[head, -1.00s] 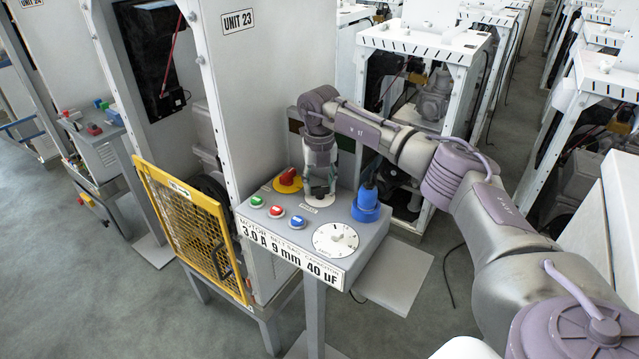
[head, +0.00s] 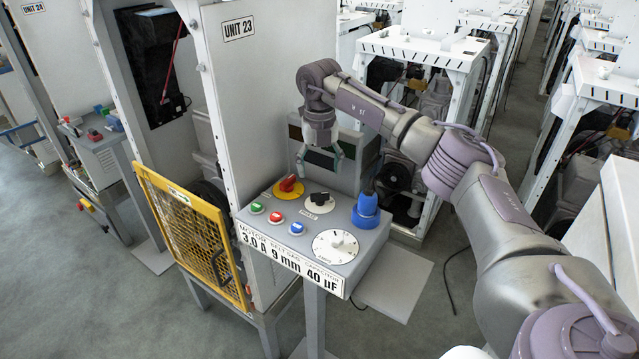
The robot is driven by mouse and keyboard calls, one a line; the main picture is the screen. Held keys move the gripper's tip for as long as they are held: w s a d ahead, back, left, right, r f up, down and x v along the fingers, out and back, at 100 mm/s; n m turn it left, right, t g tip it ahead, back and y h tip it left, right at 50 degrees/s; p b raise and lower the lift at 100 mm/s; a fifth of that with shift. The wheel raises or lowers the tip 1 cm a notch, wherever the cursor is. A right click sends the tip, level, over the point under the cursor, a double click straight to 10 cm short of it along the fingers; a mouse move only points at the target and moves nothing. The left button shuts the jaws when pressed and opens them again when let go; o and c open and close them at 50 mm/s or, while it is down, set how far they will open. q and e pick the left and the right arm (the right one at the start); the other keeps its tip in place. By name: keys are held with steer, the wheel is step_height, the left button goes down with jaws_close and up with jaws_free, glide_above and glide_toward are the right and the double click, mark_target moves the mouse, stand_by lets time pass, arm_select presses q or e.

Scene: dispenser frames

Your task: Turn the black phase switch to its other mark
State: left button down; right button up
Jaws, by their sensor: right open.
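The black phase switch (head: 319,199) sits on a white round plate on the grey control box (head: 372,248), with a small "PHASE" label in front of it. My right gripper (head: 320,170) is above and slightly behind the switch. Its two fingers are spread apart and point down, with nothing between them. The gripper is clear of the switch, which shows fully. Which mark the switch points to is too small to tell. My left gripper is not in the head view.
Beside the switch are a red knob on a yellow plate (head: 289,186), a blue plug (head: 366,211), a white dial (head: 335,246) and green, red and blue buttons. A yellow mesh gate (head: 190,235) stands left of the box. A tall white cabinet (head: 245,110) rises behind.

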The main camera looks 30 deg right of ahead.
step_height(320, 180, up, 5)
steer(key=shift+r, duration=0.1)
stand_by(0.6)
